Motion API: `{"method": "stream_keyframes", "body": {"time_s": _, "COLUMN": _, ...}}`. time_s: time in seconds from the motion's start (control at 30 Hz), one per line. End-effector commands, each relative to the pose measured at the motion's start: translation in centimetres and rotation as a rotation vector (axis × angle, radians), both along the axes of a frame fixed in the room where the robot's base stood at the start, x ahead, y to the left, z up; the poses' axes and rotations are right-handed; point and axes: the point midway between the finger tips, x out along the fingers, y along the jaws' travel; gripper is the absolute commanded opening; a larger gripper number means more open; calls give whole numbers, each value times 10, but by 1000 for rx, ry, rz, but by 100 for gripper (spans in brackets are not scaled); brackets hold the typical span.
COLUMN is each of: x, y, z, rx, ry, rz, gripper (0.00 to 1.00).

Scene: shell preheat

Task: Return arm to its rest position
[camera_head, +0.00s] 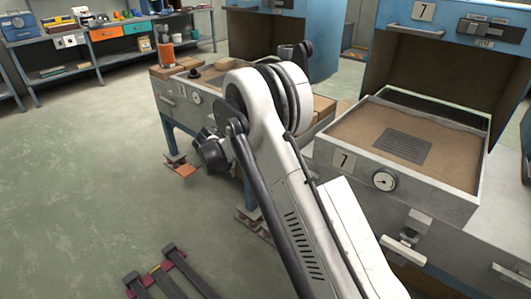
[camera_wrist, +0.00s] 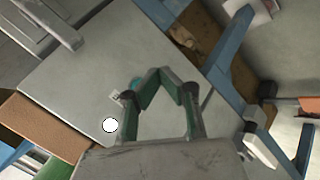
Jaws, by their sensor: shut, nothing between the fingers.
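My arm shows in the head view as a white link rising from the bottom right to a large elbow joint. In the wrist view, my gripper (camera_wrist: 168,76) has its two green-and-grey fingers meeting at the tips, with nothing between them. It hangs over a pale grey flat surface (camera_wrist: 85,65); the gap below the fingers cannot be told. In the head view the fingers cannot be made out clearly; dark end parts show to the left of the elbow, beside the grey bench.
A sand-filled drawer (camera_head: 351,128) marked 7 sticks out of a blue oven (camera_head: 400,45) at right. A grey bench (camera_head: 178,108) stands behind my arm. A shelf rack (camera_head: 126,50) lines the back left. Dark rails (camera_head: 172,276) lie on the floor, which is otherwise clear at left.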

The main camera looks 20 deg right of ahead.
Motion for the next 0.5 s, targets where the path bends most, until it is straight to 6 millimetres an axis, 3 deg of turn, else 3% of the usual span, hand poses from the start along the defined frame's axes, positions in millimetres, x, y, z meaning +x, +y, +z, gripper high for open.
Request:
{"method": "stream_keyframes", "body": {"time_s": 0.23, "x": -4, "y": -2, "z": 11, "rx": 12, "ry": 1, "rz": 5, "gripper": 0}}
{"method": "stream_keyframes", "body": {"time_s": 0.5, "x": -33, "y": -12, "z": 78, "rx": 92, "ry": 5, "rz": 49, "gripper": 0}}
